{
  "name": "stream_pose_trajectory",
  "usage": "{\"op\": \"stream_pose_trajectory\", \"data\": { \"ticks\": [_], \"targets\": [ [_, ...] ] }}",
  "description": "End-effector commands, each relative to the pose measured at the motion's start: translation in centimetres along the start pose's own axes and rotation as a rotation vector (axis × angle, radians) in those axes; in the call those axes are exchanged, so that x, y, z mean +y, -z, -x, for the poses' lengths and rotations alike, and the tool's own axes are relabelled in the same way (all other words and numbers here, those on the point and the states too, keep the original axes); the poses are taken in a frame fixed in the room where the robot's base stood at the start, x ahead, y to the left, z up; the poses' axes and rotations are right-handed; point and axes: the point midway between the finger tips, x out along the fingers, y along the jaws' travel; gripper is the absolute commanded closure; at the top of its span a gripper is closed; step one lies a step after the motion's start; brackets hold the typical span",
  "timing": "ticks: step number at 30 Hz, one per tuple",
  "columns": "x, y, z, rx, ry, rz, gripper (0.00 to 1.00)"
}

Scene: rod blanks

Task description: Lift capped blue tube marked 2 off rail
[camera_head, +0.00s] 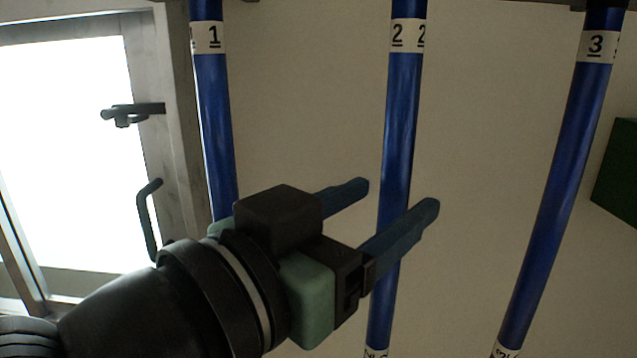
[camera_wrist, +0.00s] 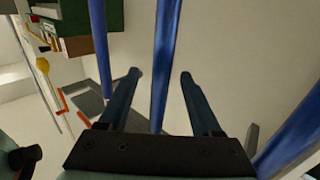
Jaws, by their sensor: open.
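The blue tube marked 2 (camera_head: 402,110) hangs upright in the middle of the head view, with a white label band near the top. Its top end, cap and rail hook are out of frame. My gripper (camera_head: 400,194) comes in from the lower left, its two fingers open. In the head view one finger passes in front of the tube and the other points toward it from the left. In the wrist view the tube (camera_wrist: 163,70) runs between the open fingers (camera_wrist: 160,76) with gaps on both sides. Neither finger visibly grips it.
Blue tube 1 (camera_head: 212,110) hangs to the left, partly behind my gripper. Blue tube 3 (camera_head: 575,150) hangs to the right. A bright window (camera_head: 65,140) with handles is at the left. A green box (camera_head: 617,175) is at the right edge. Plain wall lies behind.

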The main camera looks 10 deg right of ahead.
Motion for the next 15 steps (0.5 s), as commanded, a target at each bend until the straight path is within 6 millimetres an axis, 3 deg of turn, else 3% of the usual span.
{"op": "stream_pose_trajectory", "data": {
  "ticks": [7, 15],
  "targets": [
    [0.0, 0.1, -1.9, -0.001, -0.002, 0.004, 0.34],
    [-0.1, -0.1, -5.5, -0.001, -0.001, 0.001, 0.34]
  ]
}}
